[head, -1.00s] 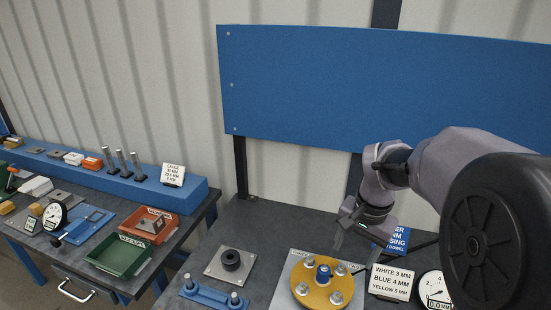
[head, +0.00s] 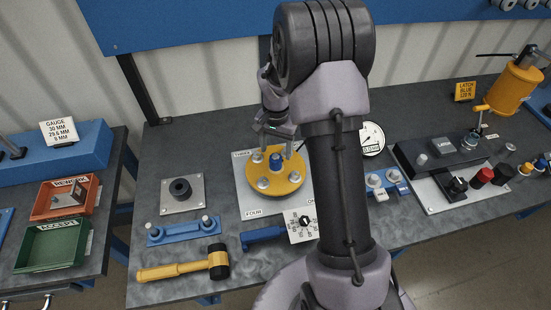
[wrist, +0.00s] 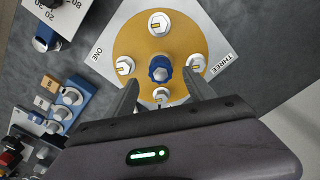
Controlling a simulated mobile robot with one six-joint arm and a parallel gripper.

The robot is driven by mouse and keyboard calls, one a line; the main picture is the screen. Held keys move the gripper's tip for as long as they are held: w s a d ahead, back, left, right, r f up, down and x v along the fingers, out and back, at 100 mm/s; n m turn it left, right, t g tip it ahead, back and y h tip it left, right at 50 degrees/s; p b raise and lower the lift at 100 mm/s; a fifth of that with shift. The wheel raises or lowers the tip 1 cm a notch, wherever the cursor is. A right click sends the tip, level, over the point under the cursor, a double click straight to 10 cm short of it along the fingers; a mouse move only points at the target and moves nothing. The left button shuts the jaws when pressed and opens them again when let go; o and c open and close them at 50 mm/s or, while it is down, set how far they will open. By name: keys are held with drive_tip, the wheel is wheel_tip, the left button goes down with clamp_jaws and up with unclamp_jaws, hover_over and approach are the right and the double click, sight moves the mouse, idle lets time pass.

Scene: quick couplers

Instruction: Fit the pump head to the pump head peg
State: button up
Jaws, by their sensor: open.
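A round yellow disc (head: 285,183) with a blue knob (head: 275,154) at its centre and several silver hex bolts lies on a pale numbered plate (head: 249,203). I take it for the pump head, but no label confirms this. My gripper (head: 277,142) is open above the disc. In the wrist view the fingertips (wrist: 163,85) point towards the blue knob (wrist: 160,68) from either side, with nothing held. A square grey plate (head: 197,203) with a black round, hollow-topped piece (head: 180,189) stands left of the disc. I cannot tell which part is the pump head peg.
A blue bar with two upright pins (head: 184,231), a yellow-handled mallet (head: 180,268) and a dial card (head: 301,226) lie in front. A gauge (head: 371,138), a black console (head: 440,150) and a yellow cylinder (head: 514,88) are at the right. Bare bench shows behind the grey plate.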

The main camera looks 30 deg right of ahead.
sight(276, 157)
wheel_tip(276, 157, down, 5)
drive_tip(key=shift+b, duration=0.35)
drive_tip(key=shift+c, duration=0.2)
clamp_jaws()
drive_tip(key=c, duration=0.9)
unclamp_jaws()
clamp_jaws()
drive_tip(key=shift+w+r, duration=0.1)
drive_tip(key=shift+r, duration=0.1)
